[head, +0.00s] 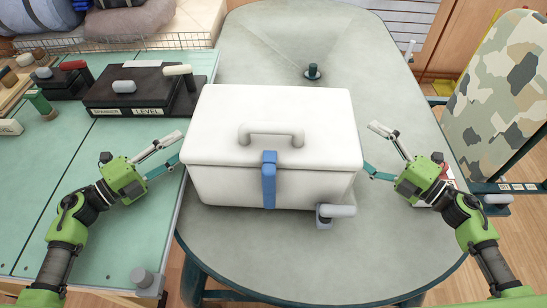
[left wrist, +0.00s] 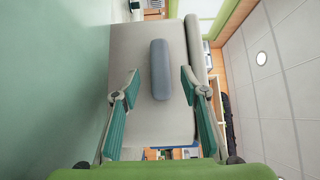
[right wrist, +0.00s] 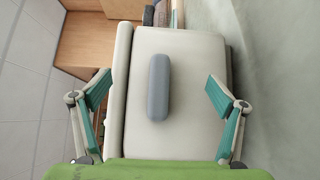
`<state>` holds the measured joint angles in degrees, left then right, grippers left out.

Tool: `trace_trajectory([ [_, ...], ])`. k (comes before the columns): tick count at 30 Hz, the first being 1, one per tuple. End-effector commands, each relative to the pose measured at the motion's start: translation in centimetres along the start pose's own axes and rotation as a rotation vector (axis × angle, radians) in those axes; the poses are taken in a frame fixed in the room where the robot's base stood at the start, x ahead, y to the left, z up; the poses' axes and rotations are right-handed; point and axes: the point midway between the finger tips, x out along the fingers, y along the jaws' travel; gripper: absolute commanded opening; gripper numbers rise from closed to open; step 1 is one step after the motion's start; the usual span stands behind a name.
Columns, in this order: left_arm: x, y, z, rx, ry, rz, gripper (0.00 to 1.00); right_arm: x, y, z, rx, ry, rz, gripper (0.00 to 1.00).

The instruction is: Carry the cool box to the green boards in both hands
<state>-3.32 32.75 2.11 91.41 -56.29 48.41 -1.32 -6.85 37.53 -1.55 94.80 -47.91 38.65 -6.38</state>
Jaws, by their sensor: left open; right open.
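The white cool box (head: 225,182) stands closed and upright on the grey oval table (head: 270,250), with a top handle (head: 270,130) and a blue latch (head: 269,180). The green boards (head: 120,170) lie to its left. My left gripper (head: 179,150) is open at the box's left side. Its wrist view shows a grey side handle (left wrist: 160,70) between the spread fingers. My right gripper (head: 369,147) is open at the right side. Its wrist view shows the other grey side handle (right wrist: 159,87) between wider-spread fingers. Neither gripper holds anything. Whether the fingertips touch the box is unclear.
Black cases (head: 140,92) and a green-handled tool (head: 40,103) occupy the boards' far part; the near part is mostly clear. A grey knob (head: 141,278) sits at their front corner. A camouflage chair (head: 495,90) is at right.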

Motion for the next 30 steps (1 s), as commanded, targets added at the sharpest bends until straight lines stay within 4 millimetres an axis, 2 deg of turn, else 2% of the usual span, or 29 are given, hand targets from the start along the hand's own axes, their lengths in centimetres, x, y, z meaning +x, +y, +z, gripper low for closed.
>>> trace_trajectory([
  [3, 1.7, -0.1, 0.0, 0.000, 0.000, -0.003, 0.40, 1.7, 0.0, 0.0, 0.000, -0.001, 0.002, 0.89],
  [6, 2.5, 0.0, 0.1, 0.000, -0.001, -0.001, 0.40, 2.5, 0.0, 0.0, 0.000, 0.000, 0.001, 0.89],
  [18, 3.1, 0.0, 0.0, 0.000, 0.000, 0.000, 0.40, 3.1, 0.0, 0.0, 0.000, 0.000, 0.000, 0.89],
  [20, 3.1, 0.0, 0.0, 0.000, 0.000, 0.000, 0.27, 3.1, 0.0, 0.0, 0.000, 0.000, 0.000, 0.76],
  [23, 3.1, 0.0, 0.0, 0.000, 0.000, 0.000, 0.01, 3.1, 0.0, 0.0, 0.000, 0.000, 0.000, 0.50],
  [28, 3.1, 0.0, -0.1, 0.000, 0.002, 0.000, 0.00, 3.1, 0.0, -0.1, 0.000, 0.003, 0.000, 0.06],
  [29, 3.1, 0.0, -0.1, 0.001, 0.002, 0.000, 0.00, 3.1, 0.0, -0.1, 0.000, 0.003, 0.000, 0.00],
  [30, 3.1, 0.0, -0.1, 0.001, 0.003, 0.000, 0.00, 3.2, 0.0, -0.2, 0.000, 0.004, 0.000, 0.00],
])
